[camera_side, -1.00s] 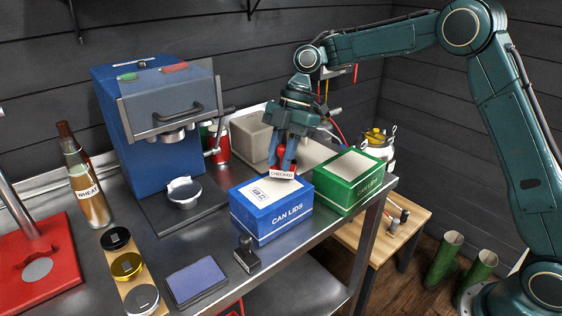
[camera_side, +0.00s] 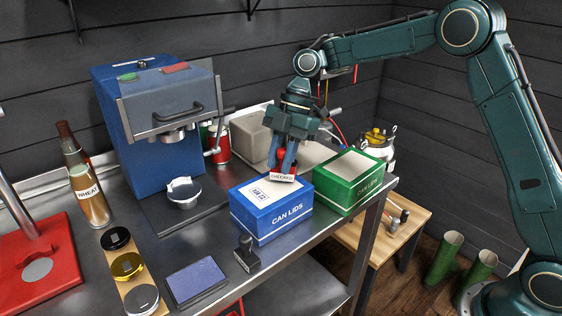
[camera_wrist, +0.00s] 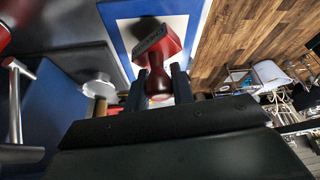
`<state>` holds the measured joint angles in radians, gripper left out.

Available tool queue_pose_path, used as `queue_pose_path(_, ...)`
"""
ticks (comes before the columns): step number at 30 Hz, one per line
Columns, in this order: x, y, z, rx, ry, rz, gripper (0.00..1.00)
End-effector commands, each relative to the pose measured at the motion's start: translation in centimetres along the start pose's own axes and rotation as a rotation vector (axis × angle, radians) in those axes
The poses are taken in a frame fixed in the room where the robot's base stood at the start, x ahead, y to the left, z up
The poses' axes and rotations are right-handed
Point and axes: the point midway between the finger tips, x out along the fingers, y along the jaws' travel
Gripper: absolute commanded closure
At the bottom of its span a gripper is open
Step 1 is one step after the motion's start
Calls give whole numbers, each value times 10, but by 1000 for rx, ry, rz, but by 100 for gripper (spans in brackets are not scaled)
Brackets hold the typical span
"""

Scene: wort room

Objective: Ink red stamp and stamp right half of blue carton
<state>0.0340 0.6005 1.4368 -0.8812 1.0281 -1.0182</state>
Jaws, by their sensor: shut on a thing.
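My gripper (camera_side: 284,164) is shut on the red stamp (camera_side: 283,172), whose white label reads CHECKED. It holds the stamp over the right half of the blue carton (camera_side: 280,221), low at its top face; whether the stamp touches the face cannot be told. The carton reads CAN LIDS, and its white top has a dark printed mark on the left half. In the wrist view, the red stamp (camera_wrist: 160,82) sits between the fingers, with the carton's blue-edged white top (camera_wrist: 118,17) behind it. The ink pad (camera_side: 196,279), bluish-purple, lies on the table at the front.
A black stamp (camera_side: 246,255) stands in front of the blue carton. A green carton (camera_side: 340,196) is close on its right. A blue machine (camera_side: 155,125), a grey block (camera_side: 252,136) and a red can (camera_side: 221,149) stand behind. Bottles (camera_side: 88,195) are at left.

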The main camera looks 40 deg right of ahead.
Motion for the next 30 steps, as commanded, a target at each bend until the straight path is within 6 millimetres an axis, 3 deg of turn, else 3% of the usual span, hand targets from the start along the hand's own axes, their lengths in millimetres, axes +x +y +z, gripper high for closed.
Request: queue_pose_path(30, 8, 0, 3, 0, 1, 0, 91)
